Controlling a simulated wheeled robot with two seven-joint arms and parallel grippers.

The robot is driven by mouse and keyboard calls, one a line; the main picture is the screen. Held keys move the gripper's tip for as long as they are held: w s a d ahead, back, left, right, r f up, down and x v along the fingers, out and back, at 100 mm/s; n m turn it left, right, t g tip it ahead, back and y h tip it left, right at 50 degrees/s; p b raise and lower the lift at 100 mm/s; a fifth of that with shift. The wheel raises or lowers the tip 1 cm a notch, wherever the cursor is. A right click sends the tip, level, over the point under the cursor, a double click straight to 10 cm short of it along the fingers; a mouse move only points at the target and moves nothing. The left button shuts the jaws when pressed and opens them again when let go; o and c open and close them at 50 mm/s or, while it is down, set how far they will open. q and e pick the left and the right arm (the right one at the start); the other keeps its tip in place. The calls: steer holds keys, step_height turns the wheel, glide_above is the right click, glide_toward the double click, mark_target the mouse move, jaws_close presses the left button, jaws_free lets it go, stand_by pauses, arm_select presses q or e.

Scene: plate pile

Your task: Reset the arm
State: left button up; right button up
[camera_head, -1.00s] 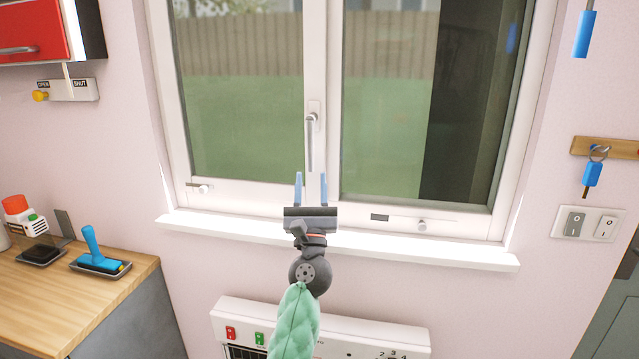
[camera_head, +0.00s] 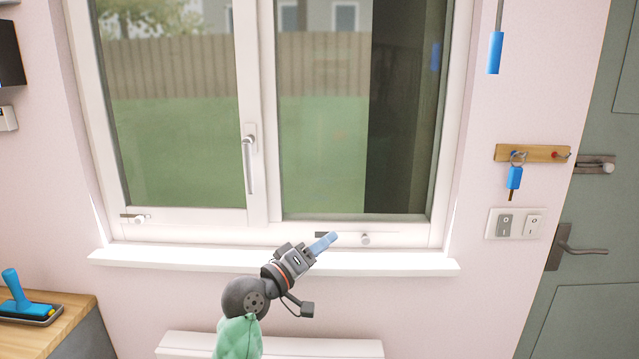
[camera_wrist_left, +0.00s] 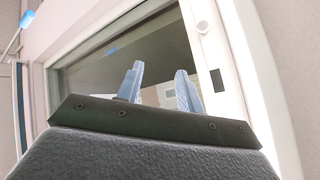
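My left gripper (camera_head: 328,243) is in front of the window, just above the sill in the head view, turned on its side and pointing up and to the right. Its two blue fingers overlap there. In the left wrist view the fingers (camera_wrist_left: 160,88) stand apart with an empty gap between them, so the gripper is open and holds nothing. The green-sleeved part of my left arm (camera_head: 238,338) comes up from the bottom edge. My right gripper does not show.
The window (camera_head: 254,110) has a handle (camera_head: 249,165) and a white sill (camera_head: 280,262) close behind my gripper. A white heater (camera_head: 310,345) is below. A counter (camera_head: 75,318) with a blue-handled tool (camera_head: 15,292) is at left. A key rack (camera_head: 530,153), switches (camera_head: 515,223) and a door (camera_head: 590,290) are at right.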

arm_select(q)
steer(key=s+a+f+m+g+y, duration=0.15)
steer(key=s+a+f+y, duration=0.3)
steer(key=f, duration=0.45)
steer(key=s+a+f+m+g+y, duration=0.1)
steer(key=s+a+f+g+y, duration=0.3)
steer(key=f, duration=0.6)
steer(key=s+a+f+m+g+y, duration=0.1)
steer(key=s+a+f+y, duration=0.3)
steer(key=f, duration=0.5)
steer(key=s+a+f+g, duration=0.1)
steer(key=s+f+g, duration=0.1)
steer(key=s+f, duration=0.4)
steer(key=s+a+f+g, duration=0.1)
steer(key=s+f, duration=0.5)
steer(key=s, duration=0.7)
steer(key=s+a+f+g+y, duration=0.1)
steer(key=s+a+f+g, duration=0.1)
steer(key=s+f, duration=0.5)
steer(key=shift+s+n+g, duration=0.35)
steer(key=shift+s+g, duration=0.1)
steer(key=shift+s, duration=0.75)
